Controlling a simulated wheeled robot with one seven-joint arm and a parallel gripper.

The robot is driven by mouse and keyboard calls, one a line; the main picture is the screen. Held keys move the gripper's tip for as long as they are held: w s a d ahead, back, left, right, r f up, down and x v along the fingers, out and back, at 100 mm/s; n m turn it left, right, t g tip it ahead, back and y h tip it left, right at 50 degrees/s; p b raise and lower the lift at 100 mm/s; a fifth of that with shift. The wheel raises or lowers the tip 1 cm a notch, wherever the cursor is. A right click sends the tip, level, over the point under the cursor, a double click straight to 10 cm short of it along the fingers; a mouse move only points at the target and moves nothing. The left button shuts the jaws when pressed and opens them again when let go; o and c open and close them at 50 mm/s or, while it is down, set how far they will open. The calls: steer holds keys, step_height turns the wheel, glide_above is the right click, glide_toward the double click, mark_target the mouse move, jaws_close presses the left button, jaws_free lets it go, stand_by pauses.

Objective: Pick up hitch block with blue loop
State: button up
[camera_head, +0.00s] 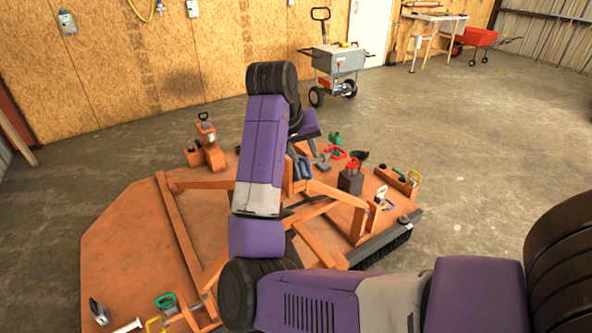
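My gripper (301,152) is near this blue shape, mostly hidden behind my arm. Its fingers cannot be made out, nor whether they touch anything. A dark block with a red loop (351,178) stands to the right of the blue shape.
Orange frame bars (180,240) rise across the deck. A grey cart (335,62) stands behind; the concrete floor right is clear.

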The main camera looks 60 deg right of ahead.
mark_target(308, 165)
steer(key=x, duration=0.7)
steer(key=shift+w+f+b, duration=0.1)
steer(key=shift+f+b, duration=0.2)
steer(key=shift+f, duration=0.05)
jaws_close()
stand_by(1.2)
